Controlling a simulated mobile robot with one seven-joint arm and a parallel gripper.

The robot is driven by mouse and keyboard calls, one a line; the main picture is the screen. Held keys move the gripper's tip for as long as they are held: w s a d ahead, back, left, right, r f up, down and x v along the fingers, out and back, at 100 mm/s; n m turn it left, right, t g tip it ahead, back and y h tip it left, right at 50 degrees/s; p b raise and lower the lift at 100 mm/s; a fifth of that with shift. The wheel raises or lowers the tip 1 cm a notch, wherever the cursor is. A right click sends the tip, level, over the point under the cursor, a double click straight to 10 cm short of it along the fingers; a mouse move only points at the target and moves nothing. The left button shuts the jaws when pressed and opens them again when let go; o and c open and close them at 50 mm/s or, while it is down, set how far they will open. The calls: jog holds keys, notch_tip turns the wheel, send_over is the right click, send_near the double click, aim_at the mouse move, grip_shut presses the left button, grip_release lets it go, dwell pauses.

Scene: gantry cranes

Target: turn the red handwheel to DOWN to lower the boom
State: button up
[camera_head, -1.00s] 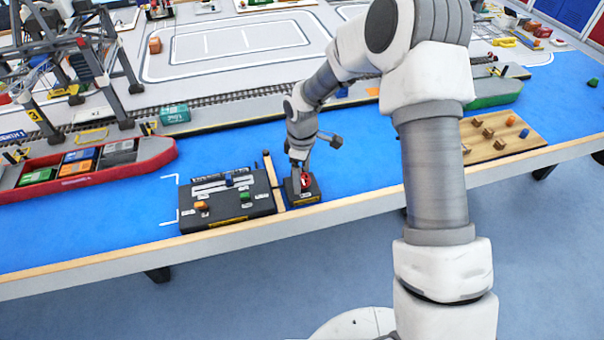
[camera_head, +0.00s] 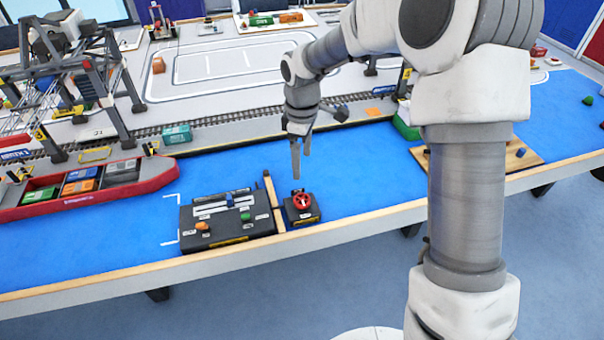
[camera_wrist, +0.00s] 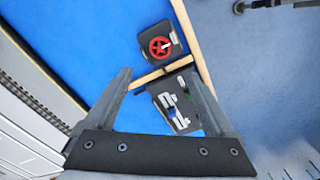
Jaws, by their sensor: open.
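The red handwheel (camera_head: 302,202) sits on top of a small black box (camera_head: 296,217) near the table's front edge. In the wrist view the handwheel (camera_wrist: 160,47) shows its spokes and a pale mark on its right side; no DOWN label is readable. My gripper (camera_head: 300,172) is above and a little behind the handwheel, apart from it. In the wrist view my gripper (camera_wrist: 162,85) has its two fingers spread wide with nothing between them, and the handwheel lies beyond the fingertips. The crane boom (camera_head: 20,75) seems to be part of the grey gantry crane at the left.
A black control panel (camera_head: 205,240) with orange, blue and green knobs stands left of the handwheel box, with a wooden strip (camera_head: 273,200) between them. A red ship (camera_head: 160,178) with containers lies further left.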

jog(key=shift+r, duration=1.8)
